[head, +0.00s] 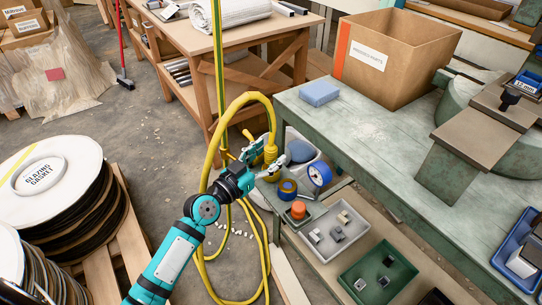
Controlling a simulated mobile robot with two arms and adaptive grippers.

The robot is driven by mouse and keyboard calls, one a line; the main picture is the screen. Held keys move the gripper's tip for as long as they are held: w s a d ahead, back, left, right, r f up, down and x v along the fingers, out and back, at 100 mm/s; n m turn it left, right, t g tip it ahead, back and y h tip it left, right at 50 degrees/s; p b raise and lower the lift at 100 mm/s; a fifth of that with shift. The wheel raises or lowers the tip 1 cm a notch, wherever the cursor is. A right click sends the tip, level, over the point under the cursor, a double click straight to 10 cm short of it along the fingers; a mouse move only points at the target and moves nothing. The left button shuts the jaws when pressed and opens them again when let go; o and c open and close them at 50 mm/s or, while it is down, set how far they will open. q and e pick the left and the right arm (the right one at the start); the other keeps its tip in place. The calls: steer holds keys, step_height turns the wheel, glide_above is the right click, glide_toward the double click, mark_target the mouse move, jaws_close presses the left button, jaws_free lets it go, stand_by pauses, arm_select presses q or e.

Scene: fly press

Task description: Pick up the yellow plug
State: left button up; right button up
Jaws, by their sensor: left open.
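The yellow plug (271,153) is at the end of a thick yellow cable (213,160) that loops over above it. It is near the left end of the green bench. My left gripper (267,159) is open at the plug, with its fingers close around it. I cannot tell whether the fingers touch it. The fingers and palm hide part of the plug. My right gripper is not in view.
The green bench (372,135) holds a blue sponge-like block (319,93) and a cardboard box (396,57). Below are a blue tape roll (319,173), an orange-capped item (298,209) and small-parts trays (333,232). Cable reels (70,190) stand left. Yellow cable hangs beside my arm.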

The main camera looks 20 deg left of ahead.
arm_select(q)
steer(key=shift+w+d, duration=0.3)
steer(key=shift+w, duration=0.35)
jaws_close()
